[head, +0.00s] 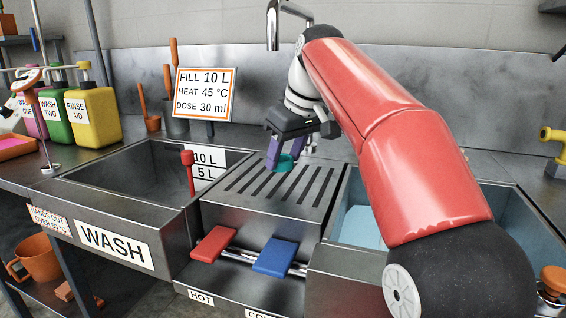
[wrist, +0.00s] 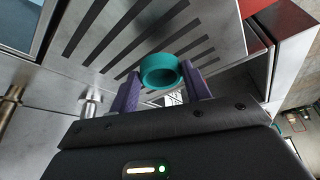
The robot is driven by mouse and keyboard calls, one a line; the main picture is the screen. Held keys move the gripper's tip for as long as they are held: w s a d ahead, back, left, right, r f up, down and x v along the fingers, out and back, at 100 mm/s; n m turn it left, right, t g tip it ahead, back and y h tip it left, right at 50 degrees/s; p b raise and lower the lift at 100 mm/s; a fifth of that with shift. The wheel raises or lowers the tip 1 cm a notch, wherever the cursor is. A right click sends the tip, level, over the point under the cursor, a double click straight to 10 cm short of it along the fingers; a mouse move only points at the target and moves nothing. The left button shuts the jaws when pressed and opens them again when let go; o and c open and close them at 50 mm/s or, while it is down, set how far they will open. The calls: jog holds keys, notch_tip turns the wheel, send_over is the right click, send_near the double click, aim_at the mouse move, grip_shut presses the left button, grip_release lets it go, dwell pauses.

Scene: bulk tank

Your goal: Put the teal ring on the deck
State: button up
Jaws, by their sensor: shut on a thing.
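The teal ring (head: 285,163) is between the purple fingers of my gripper (head: 278,151), at the back part of the slotted metal deck (head: 262,209). In the wrist view the teal ring (wrist: 168,60) sits between the fingertips (wrist: 162,84), with its opening partly facing the camera. The gripper is shut on it. The deck (wrist: 190,20) shows beyond the ring with its dark slots. I cannot tell whether the ring touches the deck or is just above it.
The wash basin (head: 110,215) lies left of the deck, with a red-knobbed rod (head: 188,172) at its edge. Another basin (head: 345,205) with pale blue contents lies right. Red (head: 214,244) and blue (head: 275,257) pedals are in front. A tap (head: 272,30) stands behind.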

aim_at(286, 161)
jog(key=shift+w+a, duration=0.25)
jog(key=shift+f+b, duration=0.65)
jog(key=shift+f, duration=1.1)
jog(key=shift+f, duration=0.15)
jog(key=o, duration=0.9)
jog(key=shift+o, duration=0.2)
jog(key=p+v, duration=0.3)
jog(key=v, duration=0.9)
